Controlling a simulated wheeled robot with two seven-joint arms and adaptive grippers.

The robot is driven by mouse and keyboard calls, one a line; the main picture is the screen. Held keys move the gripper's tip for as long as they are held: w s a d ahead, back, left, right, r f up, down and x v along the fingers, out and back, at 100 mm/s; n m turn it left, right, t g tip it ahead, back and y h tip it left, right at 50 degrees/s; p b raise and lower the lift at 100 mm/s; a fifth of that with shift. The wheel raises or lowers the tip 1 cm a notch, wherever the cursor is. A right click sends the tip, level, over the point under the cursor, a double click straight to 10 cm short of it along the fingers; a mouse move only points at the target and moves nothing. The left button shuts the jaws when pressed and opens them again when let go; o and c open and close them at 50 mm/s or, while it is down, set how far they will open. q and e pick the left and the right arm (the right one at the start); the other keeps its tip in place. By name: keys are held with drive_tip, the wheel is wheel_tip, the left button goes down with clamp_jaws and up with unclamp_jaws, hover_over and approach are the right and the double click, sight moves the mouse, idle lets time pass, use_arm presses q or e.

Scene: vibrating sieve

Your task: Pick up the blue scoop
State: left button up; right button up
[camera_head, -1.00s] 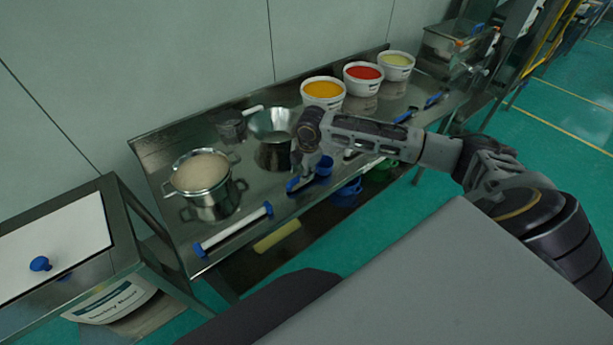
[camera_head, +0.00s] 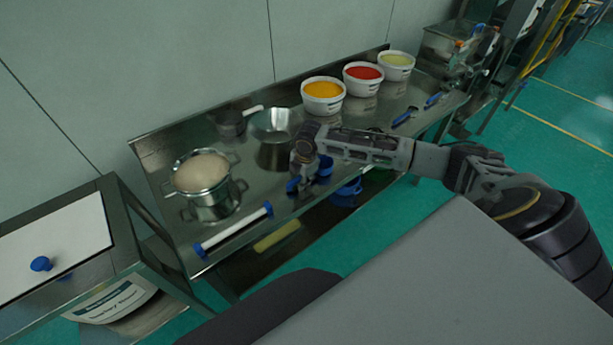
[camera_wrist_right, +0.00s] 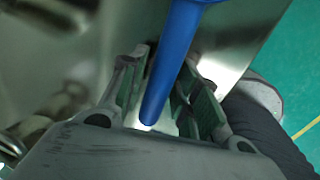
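The blue scoop (camera_head: 325,167) lies on the steel table near its front edge, its cup partly behind my right gripper. My right gripper (camera_head: 300,188) points down at the scoop's handle. In the right wrist view the blue handle (camera_wrist_right: 172,65) runs between the two fingers of the right gripper (camera_wrist_right: 168,90). The fingers are apart on either side of the handle, with a gap showing, so it looks open around it. My left gripper is not in view.
On the steel table (camera_head: 165,150) stand a pot with a sieve of pale powder (camera_head: 203,172), a steel funnel-like vessel (camera_head: 272,125), and tubs of orange (camera_head: 323,104), red (camera_head: 363,86) and pale yellow (camera_head: 396,73). A blue-ended roller (camera_head: 235,228) lies left along the front edge.

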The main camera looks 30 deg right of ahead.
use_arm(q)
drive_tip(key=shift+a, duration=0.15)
use_arm(e)
clamp_jaws()
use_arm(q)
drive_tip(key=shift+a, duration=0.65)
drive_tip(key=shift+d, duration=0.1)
